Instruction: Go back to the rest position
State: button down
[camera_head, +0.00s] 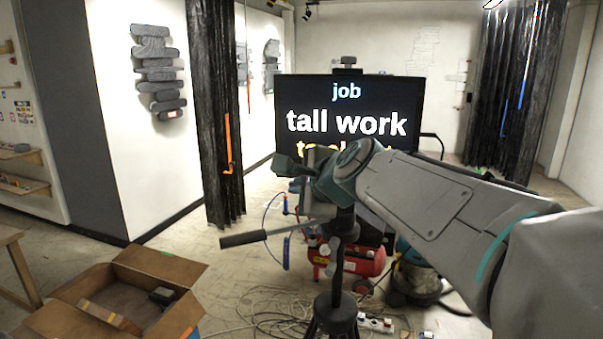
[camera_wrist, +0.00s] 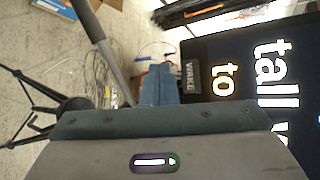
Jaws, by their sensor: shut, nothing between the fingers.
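My arm reaches in from the right in the head view. My gripper (camera_head: 284,164) is at its far end, in front of the lower left part of a black screen (camera_head: 375,97). The arm hides the lower part of the screen. In the wrist view my gripper (camera_wrist: 159,84) shows its blue-grey fingers shut together with nothing between them. The screen (camera_wrist: 218,55) appears turned sideways there, to the right of the fingers. I see no contact between the gripper and the screen.
A black tripod (camera_head: 336,312) with a long handle (camera_head: 243,239) stands below my arm. A red compressor (camera_head: 366,262) and loose cables (camera_head: 270,308) lie behind it. An open cardboard box (camera_head: 65,320) is at lower left. Floor (camera_head: 195,245) between box and wall is clear.

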dwell(0.5)
jog(key=s+d+f+n+g+h, duration=0.3)
jog(key=s+d+f+n, duration=0.4)
jog(key=s+f, duration=0.4)
jog(key=s+d+f+n+g+h, duration=0.3)
jog(key=s+d+f+n, duration=0.5)
jog(key=s+f, duration=0.4)
jog(key=shift+s+n+g, duration=0.3)
jog(key=shift+n+g, duration=0.3)
jog(key=shift+g, duration=0.2)
